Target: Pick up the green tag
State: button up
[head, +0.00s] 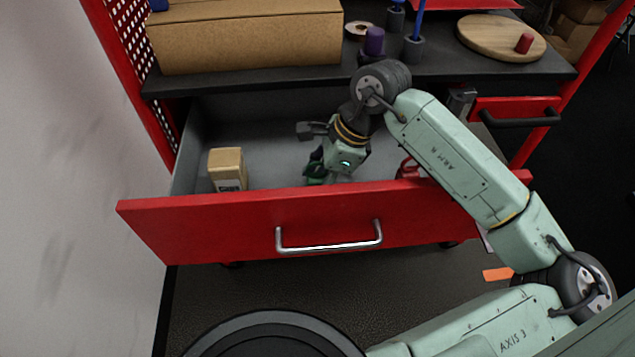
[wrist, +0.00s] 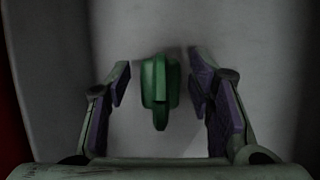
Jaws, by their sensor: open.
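The green tag (wrist: 159,88) lies on the drawer's pale floor, centred between the two fingers in the wrist view. In the head view a dark green piece (head: 316,171) shows beside my gripper, just behind the drawer front, and is partly hidden. My gripper (wrist: 160,92) is open, with one purple-padded finger on each side of the tag and a gap on both sides. In the head view my gripper (head: 326,168) reaches down inside the open drawer; its fingertips are mostly hidden.
The red drawer (head: 220,228) is pulled out. A small cardboard box (head: 228,168) stands at its left, and a red item (head: 408,168) is at its right, partly behind my arm. Above, the dark bench top (head: 440,65) holds a large cardboard box (head: 245,38) and a round wooden board (head: 490,38).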

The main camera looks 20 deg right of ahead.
jog(key=shift+c, duration=0.3)
grip_shut()
dwell(0.4)
